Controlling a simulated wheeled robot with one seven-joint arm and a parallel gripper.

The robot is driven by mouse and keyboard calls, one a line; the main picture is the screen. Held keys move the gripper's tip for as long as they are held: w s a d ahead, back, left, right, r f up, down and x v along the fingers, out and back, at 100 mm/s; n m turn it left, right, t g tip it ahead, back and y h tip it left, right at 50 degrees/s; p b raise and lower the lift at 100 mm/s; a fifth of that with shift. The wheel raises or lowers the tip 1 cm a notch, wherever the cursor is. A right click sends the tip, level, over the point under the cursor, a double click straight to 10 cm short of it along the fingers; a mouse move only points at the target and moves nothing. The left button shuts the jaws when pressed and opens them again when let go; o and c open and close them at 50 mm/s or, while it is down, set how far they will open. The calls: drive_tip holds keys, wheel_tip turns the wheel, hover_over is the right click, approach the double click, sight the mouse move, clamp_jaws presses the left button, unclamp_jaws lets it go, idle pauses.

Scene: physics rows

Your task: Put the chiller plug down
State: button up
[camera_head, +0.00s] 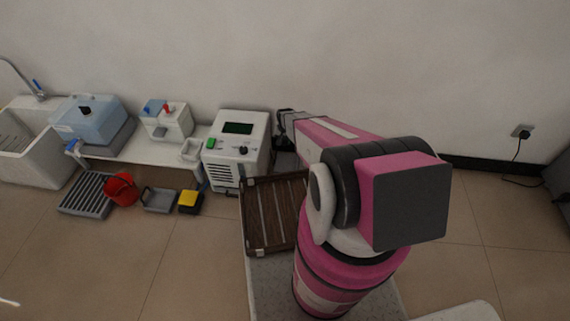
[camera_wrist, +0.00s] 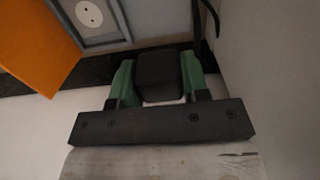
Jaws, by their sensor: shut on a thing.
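My gripper (camera_wrist: 157,92) shows its two green fingers shut on a dark block-shaped plug (camera_wrist: 158,72), which I take to be the chiller plug. A dark cord (camera_wrist: 197,18) shows just above it in the wrist view. A round white socket (camera_wrist: 89,14) in a grey frame is up and left of the plug, apart from it. In the head view my arm reaches toward the wall, and my gripper (camera_head: 284,122) is dark and small beside a white machine with a green display (camera_head: 226,150). The plug cannot be made out there.
An orange panel (camera_wrist: 38,40) is at the wrist view's left. A white bench (camera_head: 130,150) holds a blue-topped box (camera_head: 92,120); a red bucket (camera_head: 121,190) is below. Another plug (camera_head: 523,133) sits at the right wall.

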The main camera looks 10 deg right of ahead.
hover_over(285, 163)
wheel_tip(285, 163, down, 4)
drive_tip(key=f, duration=1)
drive_tip(key=shift+w+f, duration=0.15)
drive_tip(key=shift+w, duration=0.05)
drive_tip(key=shift+f, duration=0.55)
drive_tip(key=o, duration=1.2)
drive_tip(key=shift+r, duration=0.1)
wheel_tip(285, 163, up, 13)
drive_tip(key=shift+f, duration=0.2)
drive_tip(key=s+r+n, duration=0.1)
drive_tip(key=s+r, duration=0.6)
drive_tip(key=r, duration=0.5)
drive_tip(key=s+r+n, duration=0.1)
drive_tip(key=s+r, duration=0.6)
drive_tip(key=r, duration=0.6)
drive_tip(key=s+r+n, duration=0.1)
drive_tip(key=s+r, duration=0.6)
drive_tip(key=r, duration=0.5)
drive_tip(key=shift+s+r, duration=0.15)
drive_tip(key=shift+r, duration=0.25)
